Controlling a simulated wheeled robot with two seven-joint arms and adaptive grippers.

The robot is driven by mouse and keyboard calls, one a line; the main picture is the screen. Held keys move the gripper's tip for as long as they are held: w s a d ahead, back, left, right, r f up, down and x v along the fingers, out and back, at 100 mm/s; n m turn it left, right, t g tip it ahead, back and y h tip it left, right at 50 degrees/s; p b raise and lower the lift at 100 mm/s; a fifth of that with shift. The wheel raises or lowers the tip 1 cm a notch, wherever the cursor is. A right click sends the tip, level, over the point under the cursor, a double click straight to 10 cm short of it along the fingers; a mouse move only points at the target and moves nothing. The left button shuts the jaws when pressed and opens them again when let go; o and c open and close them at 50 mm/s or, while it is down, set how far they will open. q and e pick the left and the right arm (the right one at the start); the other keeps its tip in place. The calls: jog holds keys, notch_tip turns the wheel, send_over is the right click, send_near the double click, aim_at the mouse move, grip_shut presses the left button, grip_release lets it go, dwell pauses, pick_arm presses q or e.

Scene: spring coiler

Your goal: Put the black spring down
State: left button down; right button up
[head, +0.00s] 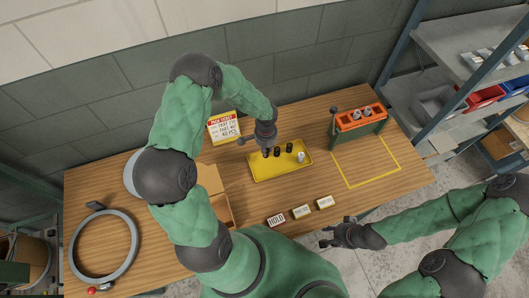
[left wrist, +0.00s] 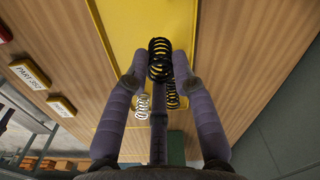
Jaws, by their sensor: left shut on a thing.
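My left gripper (head: 267,149) is low over the left part of the yellow tray (head: 260,174). In the left wrist view its fingers (left wrist: 160,75) are shut on a black spring (left wrist: 160,58), which stands out beyond the fingertips over the tray. I cannot tell whether that spring touches the tray. Another dark spring (left wrist: 173,98) and a silver spring (left wrist: 142,106) show behind the fingers. In the head view, dark springs (head: 289,148) and the silver spring (head: 301,157) stand in the tray right of the gripper. My right gripper (head: 330,237) is open and empty, off the table's front edge.
An orange rack (head: 360,117) with silver springs stands at the back right, behind a yellow-outlined square (head: 367,162). A ticket sign (head: 223,127) is behind the tray. A HOLD block (head: 276,219) and other labelled blocks are in front. A cardboard box (head: 211,178) sits left.

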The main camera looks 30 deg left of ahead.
pick_arm(q)
jog(key=shift+w+a+f, duration=0.2)
jog(key=shift+a+f, duration=0.05)
jog(key=shift+f, duration=0.1)
jog(key=shift+w+a+f+b, duration=0.15)
jog(key=shift+f+b, duration=0.3)
jog(key=shift+f, duration=0.5)
jog(key=shift+w+a+f+b, duration=0.1)
jog(key=shift+f+b, duration=0.35)
jog(key=shift+f, duration=0.5)
jog(key=shift+r, duration=0.1)
jog(key=shift+s, duration=0.1)
jog(key=c, duration=1)
grip_release()
jog(key=shift+f, duration=0.2)
jog(key=shift+c, duration=0.2)
jog(key=shift+r, duration=0.1)
